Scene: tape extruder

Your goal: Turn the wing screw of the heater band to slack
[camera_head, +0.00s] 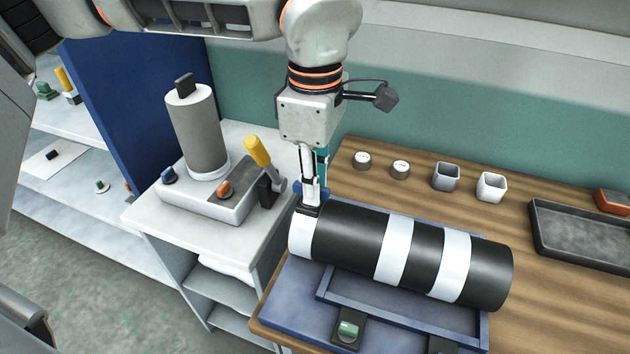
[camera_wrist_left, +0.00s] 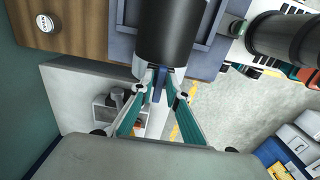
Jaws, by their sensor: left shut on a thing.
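The black barrel (camera_head: 345,238) lies on a blue tray on the wooden bench and carries white bands. The white heater band (camera_head: 301,238) is at its left end, with a small dark clamp block on top. My left gripper (camera_head: 312,196) points down at this block. The blue wing screw (camera_head: 297,187) shows beside its fingers. In the left wrist view the fingers of my left gripper (camera_wrist_left: 160,76) close in on the blue wing screw (camera_wrist_left: 158,92) and are shut on it. The fingers partly hide the screw, so its angle is hard to tell. My right gripper is not in view.
Left of the bench, a pale cart (camera_head: 140,215) bears a grey cylinder (camera_head: 195,130) and a yellow-handled lever (camera_head: 258,152). Small round gauges (camera_head: 400,168), square cups (camera_head: 446,176) and a dark tray (camera_head: 585,236) stand behind and right of the barrel. Bare wood lies between them.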

